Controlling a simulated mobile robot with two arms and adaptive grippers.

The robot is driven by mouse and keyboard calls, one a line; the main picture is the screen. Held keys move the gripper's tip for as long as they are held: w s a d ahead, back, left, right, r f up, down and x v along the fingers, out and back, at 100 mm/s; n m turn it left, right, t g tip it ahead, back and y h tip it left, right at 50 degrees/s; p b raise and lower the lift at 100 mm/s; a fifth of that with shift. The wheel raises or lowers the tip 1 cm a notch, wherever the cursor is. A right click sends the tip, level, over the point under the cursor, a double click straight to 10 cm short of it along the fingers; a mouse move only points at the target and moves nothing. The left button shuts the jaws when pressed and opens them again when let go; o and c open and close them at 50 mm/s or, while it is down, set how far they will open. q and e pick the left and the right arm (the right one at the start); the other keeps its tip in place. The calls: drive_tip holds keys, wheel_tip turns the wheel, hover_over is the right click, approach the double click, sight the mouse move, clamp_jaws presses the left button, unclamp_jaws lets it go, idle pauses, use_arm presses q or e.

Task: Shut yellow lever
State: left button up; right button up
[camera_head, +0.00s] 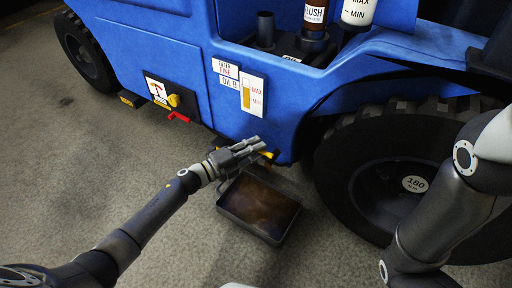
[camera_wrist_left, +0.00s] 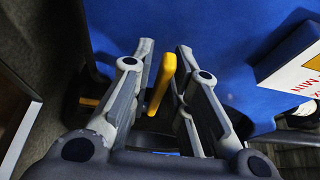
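The yellow lever (camera_head: 268,154) is at the lower edge of the blue vehicle body, just above a dark pan. In the left wrist view the lever (camera_wrist_left: 162,84) stands up, slightly tilted, between the two fingers. My left gripper (camera_head: 256,147) reaches in from the left, with its fingertips at the lever. In the left wrist view the left gripper (camera_wrist_left: 165,47) is open, its fingers on either side of the lever with gaps visible. Part of the lever is hidden by the fingers in the head view. My right gripper is out of view; only my right arm shows.
The dark pan (camera_head: 243,228) with brown liquid lies on the floor below the lever. A large black wheel (camera_head: 345,150) stands to the right. A red lever (camera_head: 178,117) and a yellow knob (camera_head: 174,100) are farther left on the blue body (camera_head: 205,95). Grey floor is free at the left.

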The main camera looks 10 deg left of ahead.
use_arm(q)
drive_tip(key=shift+o, duration=0.7)
drive_tip(key=shift+s+a, duration=0.1)
drive_tip(key=v, duration=1.1)
drive_tip(key=shift+s+a, duration=0.2)
drive_tip(key=shift+s, duration=0.1)
drive_tip(key=shift+r, duration=0.1)
